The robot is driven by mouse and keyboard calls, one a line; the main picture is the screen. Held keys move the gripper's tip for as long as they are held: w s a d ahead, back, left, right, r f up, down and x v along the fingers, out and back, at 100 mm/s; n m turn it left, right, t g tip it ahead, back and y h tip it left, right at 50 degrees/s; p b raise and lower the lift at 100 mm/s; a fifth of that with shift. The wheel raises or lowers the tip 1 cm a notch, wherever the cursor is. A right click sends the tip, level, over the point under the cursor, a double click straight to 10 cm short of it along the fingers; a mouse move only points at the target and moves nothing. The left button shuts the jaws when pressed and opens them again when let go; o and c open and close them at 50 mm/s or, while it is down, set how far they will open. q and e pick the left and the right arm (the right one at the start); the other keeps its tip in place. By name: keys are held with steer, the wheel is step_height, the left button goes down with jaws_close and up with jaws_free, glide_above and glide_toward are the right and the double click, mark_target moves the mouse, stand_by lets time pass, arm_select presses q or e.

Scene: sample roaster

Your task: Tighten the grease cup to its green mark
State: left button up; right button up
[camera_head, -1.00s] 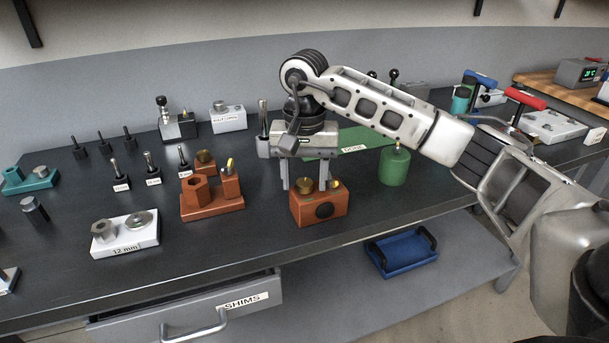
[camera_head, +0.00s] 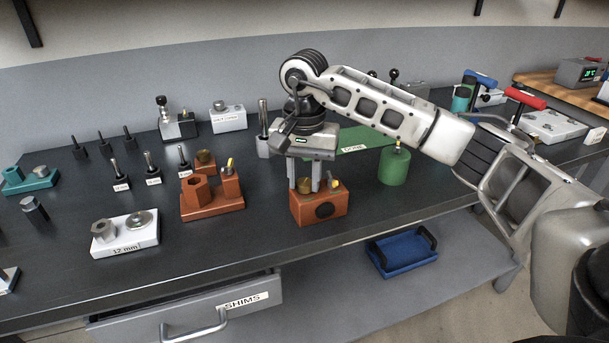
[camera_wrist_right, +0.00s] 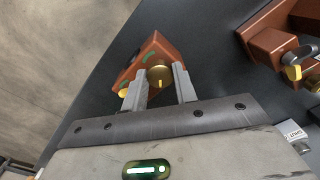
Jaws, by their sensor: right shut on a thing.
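The grease cup (camera_head: 304,186) is a round brass cap on top of an orange-brown block (camera_head: 319,209) near the bench's front edge. My right gripper (camera_head: 304,184) points down over it, with one finger on each side, shut on the cup. In the right wrist view the brass cup (camera_wrist_right: 160,76) shows between the fingertips with a small yellow line on it. A green mark (camera_wrist_right: 150,56) shows on the block just beyond the cup, apart from that line. My left gripper is in neither view.
A second orange-brown fixture (camera_head: 211,205) stands left of the block. A green cylinder (camera_head: 394,168) stands to the right, in front of a green mat (camera_head: 360,137). A drawer labelled SHIMS (camera_head: 200,309) juts out below the bench front. A blue tray (camera_head: 403,255) lies on the lower shelf.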

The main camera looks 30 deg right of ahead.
steer(key=m, duration=0.5)
steer(key=shift+m, duration=0.3)
steer(key=m, duration=0.8)
steer(key=shift+p, duration=0.3)
steer(key=m, duration=0.4)
stand_by(0.5)
steer(key=o, duration=1)
